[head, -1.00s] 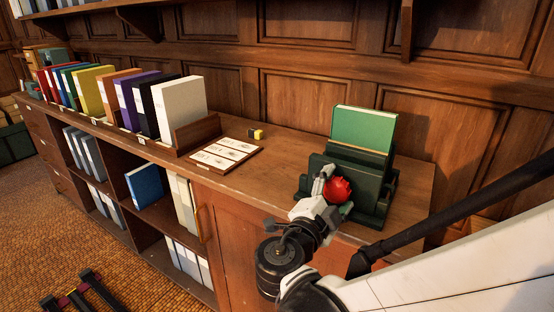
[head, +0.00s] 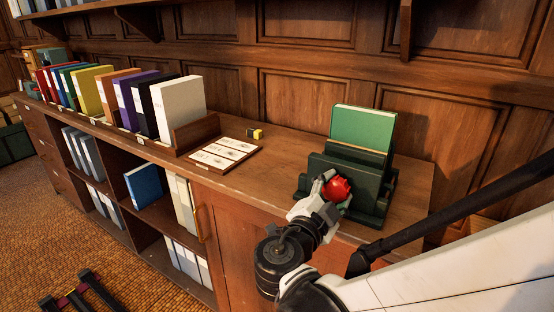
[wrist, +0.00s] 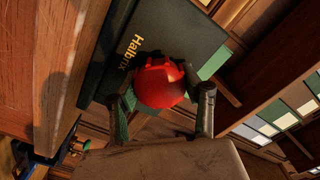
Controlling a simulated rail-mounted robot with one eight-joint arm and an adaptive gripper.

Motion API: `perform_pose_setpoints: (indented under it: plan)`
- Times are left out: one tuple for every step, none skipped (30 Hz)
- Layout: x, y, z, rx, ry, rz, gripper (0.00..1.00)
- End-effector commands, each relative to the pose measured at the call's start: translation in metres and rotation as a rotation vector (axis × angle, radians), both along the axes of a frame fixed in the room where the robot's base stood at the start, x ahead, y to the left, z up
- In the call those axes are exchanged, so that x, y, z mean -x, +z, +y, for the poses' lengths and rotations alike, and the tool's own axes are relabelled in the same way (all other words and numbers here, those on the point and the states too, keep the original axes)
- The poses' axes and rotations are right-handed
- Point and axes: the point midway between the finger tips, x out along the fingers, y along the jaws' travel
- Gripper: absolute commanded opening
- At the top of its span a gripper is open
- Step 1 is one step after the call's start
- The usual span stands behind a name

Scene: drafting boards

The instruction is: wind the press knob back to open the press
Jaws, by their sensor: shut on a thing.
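The dark green press (head: 371,208) stands at the right end of the wooden counter. A green book (head: 363,127) stands upright in it. The red knob (head: 337,189) is on the front of the press. My gripper (head: 331,185) is at the knob, with its fingers on either side of it. In the wrist view the red knob (wrist: 160,84) sits between the two fingers of my gripper (wrist: 163,97), which is shut on it. Gold lettering shows on the dark front plate of the press (wrist: 122,52). The screw behind the knob is hidden.
A board with paper cards (head: 223,153) lies on the counter left of the press. A small yellow and black block (head: 255,133) lies behind it. A row of coloured binders (head: 125,98) stands farther left. The counter between board and press is clear.

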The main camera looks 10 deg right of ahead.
Motion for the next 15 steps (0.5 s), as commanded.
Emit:
perform_pose_setpoints:
  plan:
    - [0.0,-0.0004,0.0,0.038,0.0,0.035,0.15]
    - [0.0,-0.0004,0.0,0.064,0.0,0.059,0.15]
    - [-0.0001,-0.0003,0.0001,0.099,0.0,0.092,0.15]
    - [-0.0001,-0.0003,0.0,0.124,0.0,0.116,0.15]
    - [-0.0002,-0.0003,0.0,0.15,0.0,0.14,0.15]
    - [-0.0002,-0.0003,0.0,0.184,0.0,0.171,0.15]
    - [-0.0002,-0.0003,0.0001,0.209,0.0,0.195,0.15]
    - [-0.0003,-0.0003,0.0001,0.235,0.0,0.219,0.15]
    - [-0.0003,-0.0003,0.0001,0.268,0.0,0.25,0.15]
    - [-0.0003,-0.0003,0.0001,0.294,0.0,0.274,0.15]
    - [-0.0003,-0.0002,0.0002,0.32,0.0,0.298,0.15]
    - [-0.0002,-0.0002,0.0001,0.354,0.0,0.33,0.15]
    - [-0.0002,-0.0002,0.0001,0.379,0.0,0.354,0.15]
    - [-0.0002,-0.0002,0.0001,0.404,0.0,0.377,0.15]
    - [-0.0002,-0.0002,0.0001,0.439,0.0,0.409,0.15]
